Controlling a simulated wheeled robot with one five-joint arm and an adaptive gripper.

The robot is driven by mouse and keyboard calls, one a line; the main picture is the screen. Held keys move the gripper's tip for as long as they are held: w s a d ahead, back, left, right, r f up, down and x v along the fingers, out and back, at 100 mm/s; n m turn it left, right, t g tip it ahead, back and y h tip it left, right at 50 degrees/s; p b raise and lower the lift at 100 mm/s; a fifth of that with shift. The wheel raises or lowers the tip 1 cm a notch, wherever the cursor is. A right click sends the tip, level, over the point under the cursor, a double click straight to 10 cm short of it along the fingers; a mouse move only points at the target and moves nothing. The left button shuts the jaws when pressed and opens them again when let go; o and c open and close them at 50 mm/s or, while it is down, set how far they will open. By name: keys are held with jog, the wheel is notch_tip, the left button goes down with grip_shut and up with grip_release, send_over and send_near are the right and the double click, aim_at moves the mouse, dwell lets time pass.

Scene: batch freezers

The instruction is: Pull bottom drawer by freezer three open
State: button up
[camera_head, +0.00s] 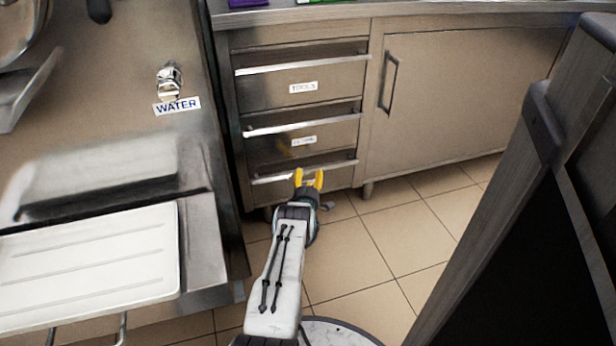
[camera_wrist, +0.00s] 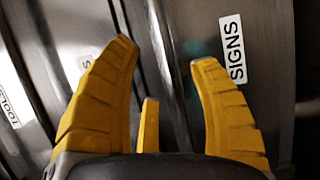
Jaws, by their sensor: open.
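The bottom drawer (camera_head: 335,180) is the lowest of three in the steel cabinet and looks shut. Its bar handle (camera_head: 340,165) runs across its top edge. In the wrist view the drawer front bears a SIGNS label (camera_wrist: 232,50), and the handle (camera_wrist: 160,60) runs steeply between my fingers. My gripper (camera_head: 309,178) has yellow fingers, open and empty, in front of this handle. In the wrist view its fingertips (camera_wrist: 165,55) lie on either side of the handle. I cannot tell whether they touch it. My gripper hides part of the handle in the head view.
Above are the middle drawer (camera_head: 340,134) and the TOOLS drawer (camera_head: 335,88), both shut. A cabinet door (camera_head: 450,100) is on the right. A steel unit marked WATER (camera_head: 177,106) with a white tray (camera_head: 90,262) stands left. A dark panel (camera_head: 540,220) stands at right. Tiled floor (camera_head: 400,240) is clear between.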

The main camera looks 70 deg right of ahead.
aim_at(309, 172)
jog(key=shift+b+x, duration=1.1)
jog(key=shift+x, duration=0.5)
jog(key=shift+c, duration=0.4)
grip_shut()
